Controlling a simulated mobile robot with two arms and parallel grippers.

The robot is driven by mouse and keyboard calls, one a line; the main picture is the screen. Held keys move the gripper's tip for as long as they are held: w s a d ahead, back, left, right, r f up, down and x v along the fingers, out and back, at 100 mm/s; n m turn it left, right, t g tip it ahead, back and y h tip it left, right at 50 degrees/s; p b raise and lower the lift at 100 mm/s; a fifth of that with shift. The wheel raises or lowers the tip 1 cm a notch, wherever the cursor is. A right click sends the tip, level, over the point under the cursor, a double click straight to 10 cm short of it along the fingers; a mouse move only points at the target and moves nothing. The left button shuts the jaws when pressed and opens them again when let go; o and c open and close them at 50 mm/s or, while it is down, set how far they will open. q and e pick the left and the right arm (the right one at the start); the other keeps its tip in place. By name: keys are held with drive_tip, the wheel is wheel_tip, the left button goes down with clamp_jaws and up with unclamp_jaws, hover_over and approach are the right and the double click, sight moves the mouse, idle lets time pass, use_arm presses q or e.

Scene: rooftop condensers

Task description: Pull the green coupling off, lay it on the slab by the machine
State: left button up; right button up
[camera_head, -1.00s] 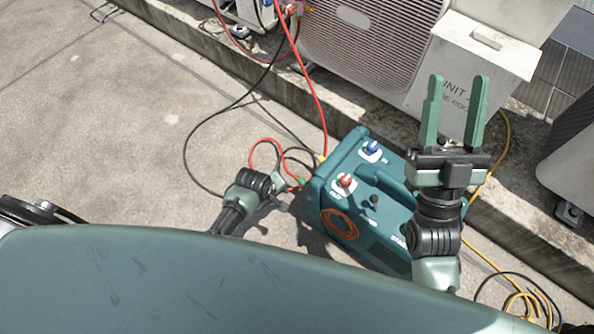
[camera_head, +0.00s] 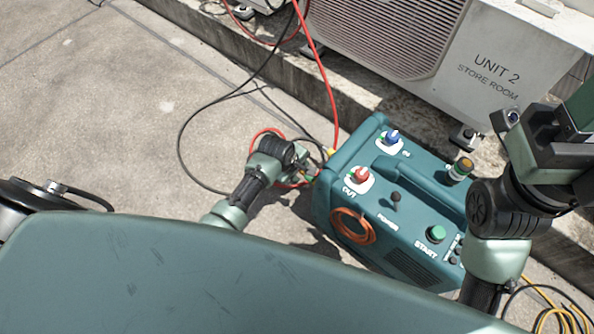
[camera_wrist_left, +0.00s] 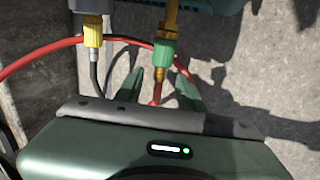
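The green coupling (camera_wrist_left: 164,52) sits on a brass fitting at the machine's side in the left wrist view, with a red hose running from it. My left gripper (camera_wrist_left: 158,72) is open, its two fingers apart on either side of the hose and just short of the coupling. In the head view my left gripper (camera_head: 306,174) is at the left side of the teal machine (camera_head: 400,205), which largely hides the coupling. The pale concrete slab (camera_head: 110,130) spreads left of the machine. My right gripper (camera_head: 577,115) is cut off at the right edge, its fingertips out of sight.
A yellow coupling (camera_wrist_left: 93,32) with a black hose is left of the green one. Red and black hoses loop over the slab. A raised concrete ledge (camera_head: 290,90) carries the condenser unit (camera_head: 500,75). Yellow cable (camera_head: 562,318) lies at the lower right.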

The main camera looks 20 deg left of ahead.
use_arm(q)
drive_tip(key=shift+w+f, duration=0.15)
drive_tip(key=shift+f, duration=0.15)
drive_tip(key=shift+c, duration=0.3)
clamp_jaws()
idle(1.3)
